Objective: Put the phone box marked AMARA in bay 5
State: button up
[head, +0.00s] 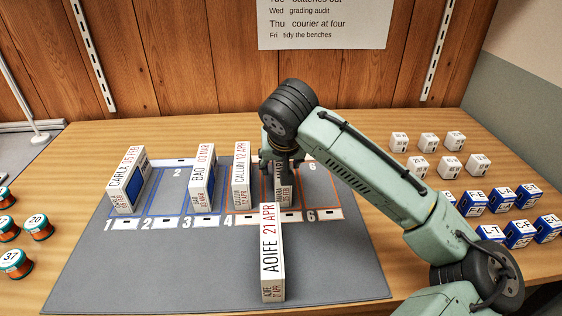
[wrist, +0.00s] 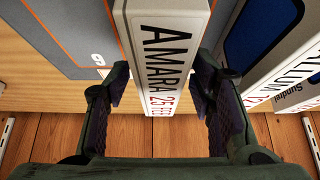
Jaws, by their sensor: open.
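The white AMARA box (head: 285,192) stands upright on the grey mat, in the orange-outlined space between bay numbers 4 and 6; the AOIFE box hides the number there. In the wrist view its AMARA label (wrist: 165,50) shows with a red date. My gripper (head: 280,165) is over this box from above. In the wrist view my gripper (wrist: 158,90) is open, with one finger on each side of the box and gaps beside it. My gripper partly hides the box in the head view.
The AOIFE box (head: 271,255) stands directly in front. The CALLUM box (head: 241,178) is close on the left, with BAO (head: 202,178) and CARLA (head: 127,182) further left. Bay 6 (head: 318,188) looks empty. Small white and blue boxes (head: 472,203) stand right; round tins (head: 14,262) stand left.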

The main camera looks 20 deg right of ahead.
jog(key=b+v, duration=0.1)
jog(key=v, duration=1.1)
jog(key=shift+r, duration=0.2)
